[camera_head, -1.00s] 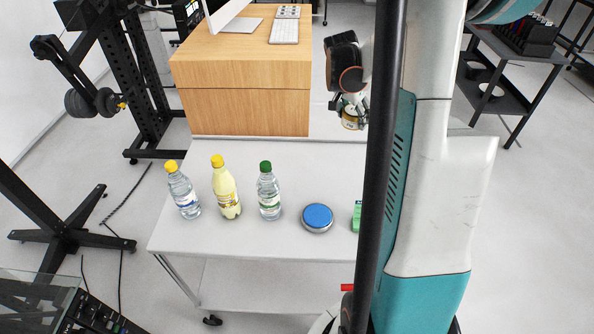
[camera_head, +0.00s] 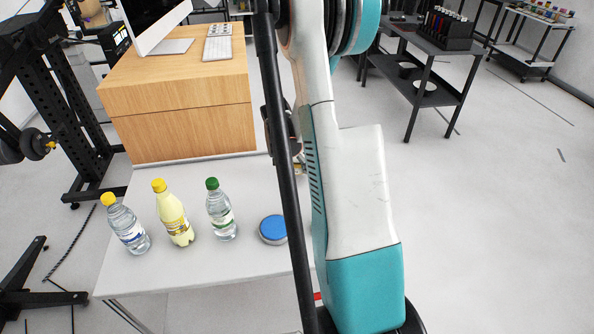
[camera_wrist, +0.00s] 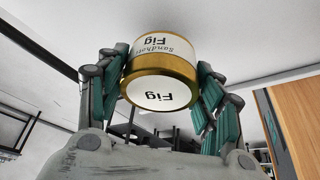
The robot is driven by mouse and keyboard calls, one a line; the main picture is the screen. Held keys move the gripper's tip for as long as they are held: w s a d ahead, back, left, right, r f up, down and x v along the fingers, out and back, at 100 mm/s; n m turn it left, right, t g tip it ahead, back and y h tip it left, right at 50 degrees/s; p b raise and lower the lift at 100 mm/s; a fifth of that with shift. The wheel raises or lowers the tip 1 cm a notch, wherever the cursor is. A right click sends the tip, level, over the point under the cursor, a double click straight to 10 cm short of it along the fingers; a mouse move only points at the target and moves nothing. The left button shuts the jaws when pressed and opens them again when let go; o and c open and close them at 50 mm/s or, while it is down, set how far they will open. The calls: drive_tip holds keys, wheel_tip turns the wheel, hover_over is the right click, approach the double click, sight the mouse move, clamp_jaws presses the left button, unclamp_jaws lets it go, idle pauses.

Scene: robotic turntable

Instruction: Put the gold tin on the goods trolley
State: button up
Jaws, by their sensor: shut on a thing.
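The gold tin (camera_wrist: 158,92), with a white "Fig" label and lid, is between the green-padded fingers of my gripper (camera_wrist: 162,66) in the wrist view. My gripper is shut on its sides. In the head view my arm hides most of the gripper and tin; only a sliver of the tin (camera_head: 300,167) shows. A white table on castors (camera_head: 190,268) holds several items in front of me. A dark two-level stand (camera_head: 432,97) is at the back right. I cannot tell which of these is the goods trolley.
Three bottles (camera_head: 221,208) and a blue-lidded tin (camera_head: 272,230) stand on the white table. A wooden desk block (camera_head: 180,115) rises behind it. A dark rack (camera_head: 65,125) stands at the left. The floor at the right is clear.

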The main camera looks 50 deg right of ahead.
sight(297, 168)
wheel_tip(297, 168, down, 4)
drive_tip(key=shift+b, duration=0.5)
drive_tip(key=shift+r, duration=0.1)
drive_tip(key=o, duration=1.2)
drive_tip(key=p+v, duration=0.3)
drive_tip(key=v, duration=0.9)
